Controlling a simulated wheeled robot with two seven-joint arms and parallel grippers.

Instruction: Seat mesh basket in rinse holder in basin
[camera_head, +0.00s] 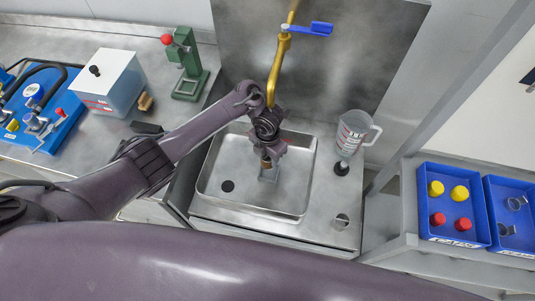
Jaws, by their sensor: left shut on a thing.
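The basin (218,165) is a shallow steel sink with a dark drain hole at its left. My left gripper (268,160) reaches in from the left and points down over the middle of the basin. It is shut on a small piece with a brown part, which I take to be the mesh basket (265,164); the gripper hides most of it. A small grey piece (269,174) shows just below the jaws, perhaps the rinse holder; I cannot tell whether the two touch. My right gripper is not in view.
A brass tap (275,70) with a blue lever (308,29) rises behind the basin, close to my left wrist. A clear measuring jug (352,132) stands right of the basin. Blue bins (451,215) with red and yellow caps are at the right. A green press (188,65) stands back left.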

